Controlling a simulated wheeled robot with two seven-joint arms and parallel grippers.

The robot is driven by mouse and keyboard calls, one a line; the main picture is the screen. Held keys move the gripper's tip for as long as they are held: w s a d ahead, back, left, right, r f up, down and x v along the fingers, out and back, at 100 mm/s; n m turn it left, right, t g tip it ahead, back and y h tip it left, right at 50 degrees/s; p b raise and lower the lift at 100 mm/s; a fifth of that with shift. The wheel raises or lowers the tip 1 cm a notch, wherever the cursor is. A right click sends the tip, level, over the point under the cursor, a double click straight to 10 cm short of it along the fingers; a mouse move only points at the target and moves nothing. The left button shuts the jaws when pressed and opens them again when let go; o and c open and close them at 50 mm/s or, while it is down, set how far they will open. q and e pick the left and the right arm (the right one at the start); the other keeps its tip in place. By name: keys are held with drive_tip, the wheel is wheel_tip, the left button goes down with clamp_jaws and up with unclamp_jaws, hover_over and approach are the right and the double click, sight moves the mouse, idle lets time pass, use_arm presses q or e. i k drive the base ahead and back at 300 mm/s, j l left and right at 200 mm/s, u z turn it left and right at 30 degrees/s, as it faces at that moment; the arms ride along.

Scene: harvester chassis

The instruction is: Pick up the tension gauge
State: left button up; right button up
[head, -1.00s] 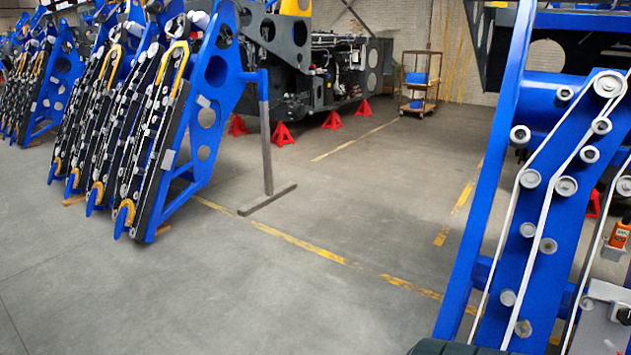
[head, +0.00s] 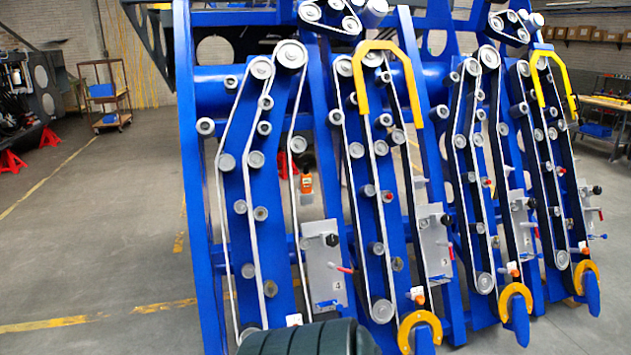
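A small orange device with a dark top, which looks like the tension gauge (head: 306,184), shows in the head view left of centre. It is seen in the gap between the first and second blue belt units of the chassis (head: 213,89). It appears upright, above a grey plate (head: 325,262) with a black knob. What it rests on or hangs from is too small to tell. Neither of my grippers is in view.
Several blue units with white belts and rollers fill the middle and right. Yellow curved guards (head: 415,318) stick out low in front. A wheeled cart (head: 104,93) and red stands (head: 49,137) are at the back left. The floor (head: 90,250) at left is clear.

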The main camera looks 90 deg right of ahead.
sight(306, 177)
drive_tip(key=z, duration=2.85)
drive_tip(key=j, duration=0.35)
drive_tip(key=k+j+z, duration=0.1)
drive_tip(key=j, duration=0.25)
